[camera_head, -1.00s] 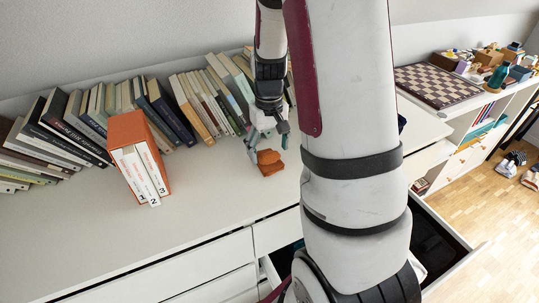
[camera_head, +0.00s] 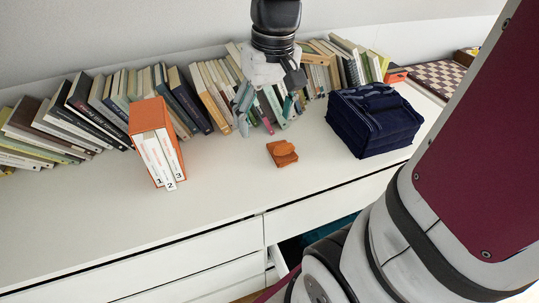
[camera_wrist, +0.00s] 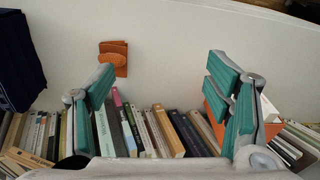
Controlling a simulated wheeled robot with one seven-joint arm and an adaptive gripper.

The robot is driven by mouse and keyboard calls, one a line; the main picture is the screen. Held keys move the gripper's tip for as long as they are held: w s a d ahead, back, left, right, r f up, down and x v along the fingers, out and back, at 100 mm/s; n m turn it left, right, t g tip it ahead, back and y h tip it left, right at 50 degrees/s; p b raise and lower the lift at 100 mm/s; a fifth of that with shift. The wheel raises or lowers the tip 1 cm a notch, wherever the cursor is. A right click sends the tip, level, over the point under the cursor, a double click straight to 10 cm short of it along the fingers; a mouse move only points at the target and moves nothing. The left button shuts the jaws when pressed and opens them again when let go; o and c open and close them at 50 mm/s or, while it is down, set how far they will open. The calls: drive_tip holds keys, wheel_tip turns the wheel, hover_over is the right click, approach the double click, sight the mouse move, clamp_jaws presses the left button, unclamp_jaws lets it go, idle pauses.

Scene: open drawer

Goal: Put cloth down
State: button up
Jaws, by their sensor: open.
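A small folded orange-brown piece (camera_head: 283,153) lies flat on the white cabinet top (camera_head: 225,190); I cannot tell whether it is cloth or leather. It also shows in the wrist view (camera_wrist: 113,55), beyond one finger and apart from it. A stack of folded dark blue cloth (camera_head: 372,120) lies to its right, partly visible at the left edge of the wrist view (camera_wrist: 18,60). My gripper (camera_head: 264,112) is above the cabinet top, behind the orange-brown piece and in front of the books. In the wrist view its teal-padded fingers (camera_wrist: 162,75) are wide apart, with nothing between them.
A row of books (camera_head: 190,95) stands along the wall behind my gripper. An orange slipcase with white volumes (camera_head: 152,118) stands to the left. A drawer (camera_head: 295,250) is open below the front edge. A chessboard (camera_head: 440,77) is at the far right. The cabinet top's front is clear.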

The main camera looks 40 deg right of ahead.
drive_tip(key=s+a+r+n, duration=0.1)
drive_tip(key=s+a, duration=0.3)
drive_tip(key=s, duration=0.3)
drive_tip(key=s+a+r+t, duration=0.1)
drive_tip(key=s+a, duration=0.3)
drive_tip(key=s, duration=0.3)
drive_tip(key=shift+s+a+r+n, duration=0.2)
drive_tip(key=shift+s+a+n, duration=0.05)
drive_tip(key=shift+s+n, duration=0.15)
wheel_tip(320, 180, up, 10)
drive_tip(key=t+p, duration=0.2)
drive_tip(key=p, duration=0.6)
drive_tip(key=shift+d+p, duration=0.15)
drive_tip(key=shift+p, duration=0.2)
drive_tip(key=shift+c, duration=0.6)
